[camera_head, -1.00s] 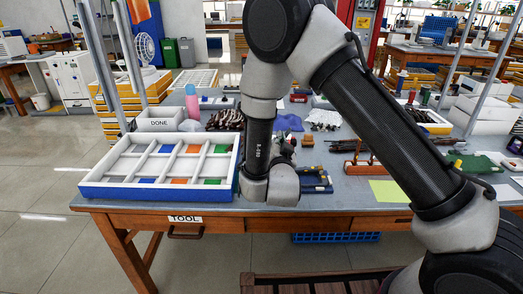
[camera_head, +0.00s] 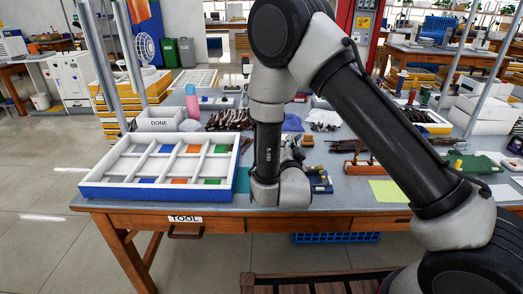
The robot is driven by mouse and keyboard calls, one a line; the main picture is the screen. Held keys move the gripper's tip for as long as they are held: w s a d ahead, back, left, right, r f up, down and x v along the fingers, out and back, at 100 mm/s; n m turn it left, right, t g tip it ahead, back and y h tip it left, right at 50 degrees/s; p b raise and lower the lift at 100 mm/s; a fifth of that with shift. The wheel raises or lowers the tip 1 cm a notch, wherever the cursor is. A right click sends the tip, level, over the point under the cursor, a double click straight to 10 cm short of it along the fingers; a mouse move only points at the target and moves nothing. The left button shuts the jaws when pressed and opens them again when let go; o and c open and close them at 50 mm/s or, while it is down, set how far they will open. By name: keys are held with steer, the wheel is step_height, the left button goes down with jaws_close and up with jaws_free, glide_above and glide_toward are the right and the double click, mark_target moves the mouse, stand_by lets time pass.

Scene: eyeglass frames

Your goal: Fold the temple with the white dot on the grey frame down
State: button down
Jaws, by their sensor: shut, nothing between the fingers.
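My gripper (camera_head: 291,154) shows only in part, as a dark shape just behind my wrist over the middle of the workbench. Its fingertips are hidden, and nothing held can be seen. A dark blue tray (camera_head: 322,187) with small items lies just right of my wrist, partly covered by it. A reddish-brown stand (camera_head: 360,165) is farther right. I cannot make out the grey frame or its white-dotted temple; my arm covers part of the bench.
A white compartment tray with a blue front (camera_head: 150,193) fills the bench's left end. A white DONE bin (camera_head: 159,124), a pink bottle (camera_head: 192,103) and a dark pile (camera_head: 230,119) stand behind it. A yellow-green sheet (camera_head: 389,191) lies flat at right.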

steer(key=shift+d+f, duration=0.1)
stand_by(0.3)
steer(key=shift+d+f+m, duration=0.65)
steer(key=shift+d+m, duration=0.25)
steer(key=shift+m, duration=0.1)
steer(key=shift+s+d+f+m, duration=0.1)
steer(key=shift+d+f+m, duration=0.7)
steer(key=shift+m, duration=0.1)
steer(key=shift+d+f+m, duration=0.65)
steer(key=shift+f+m, duration=0.25)
